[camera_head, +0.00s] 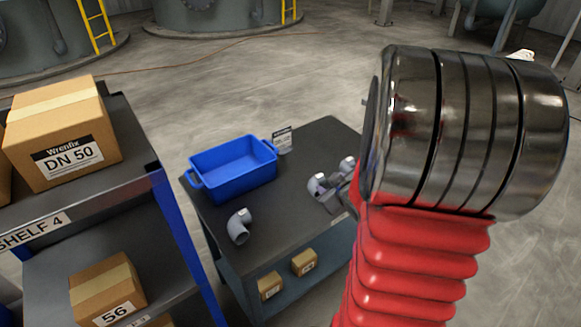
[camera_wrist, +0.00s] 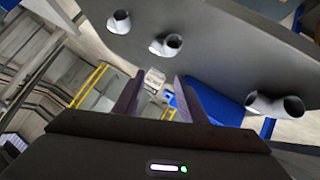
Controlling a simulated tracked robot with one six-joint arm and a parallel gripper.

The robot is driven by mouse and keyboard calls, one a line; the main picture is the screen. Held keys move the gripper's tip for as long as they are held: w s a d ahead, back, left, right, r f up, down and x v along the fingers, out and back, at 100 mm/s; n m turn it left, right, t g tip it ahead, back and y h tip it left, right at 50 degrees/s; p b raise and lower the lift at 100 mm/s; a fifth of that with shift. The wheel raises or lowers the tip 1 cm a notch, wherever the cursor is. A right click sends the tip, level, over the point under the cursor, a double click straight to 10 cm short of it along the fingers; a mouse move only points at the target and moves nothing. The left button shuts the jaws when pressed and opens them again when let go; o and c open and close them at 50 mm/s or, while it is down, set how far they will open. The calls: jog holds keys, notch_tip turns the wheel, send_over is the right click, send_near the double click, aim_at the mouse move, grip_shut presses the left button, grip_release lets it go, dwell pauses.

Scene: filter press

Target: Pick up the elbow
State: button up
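A grey pipe elbow (camera_head: 240,227) lies on the dark tabletop of the bench (camera_head: 300,150), in front of the blue bin (camera_head: 235,168). A bent grey fitting (camera_wrist: 275,105), likely the same elbow, shows at the right of the wrist view. Two more grey fittings sit farther right on the bench, one (camera_head: 318,185) nearer and one (camera_head: 347,165) partly behind my arm. In the wrist view they seem to be at the top, one (camera_wrist: 166,45) and another (camera_wrist: 120,22). My gripper (camera_wrist: 157,88) is open with nothing between its fingers. My arm mostly hides it in the head view.
A shelf (camera_head: 100,190) with cardboard boxes, including one box (camera_head: 65,135) marked DN 50, stands left of the bench. Small boxes sit below the tabletop. Floor behind the bench is clear.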

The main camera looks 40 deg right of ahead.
jog(key=s+d+f+t+y, duration=0.2)
jog(key=s+f+t, duration=0.1)
jog(key=s+f, duration=0.2)
notch_tip(320, 180, down, 2)
jog(key=shift+s+f, duration=0.2)
jog(key=shift+s, duration=0.1)
jog(key=shift+w, duration=0.1)
jog(key=shift+x, duration=4.2)
jog(key=shift+w, duration=0.1)
jog(key=shift+x, duration=2.55)
jog(key=shift+a, duration=0.15)
jog(key=shift+c, duration=0.4)
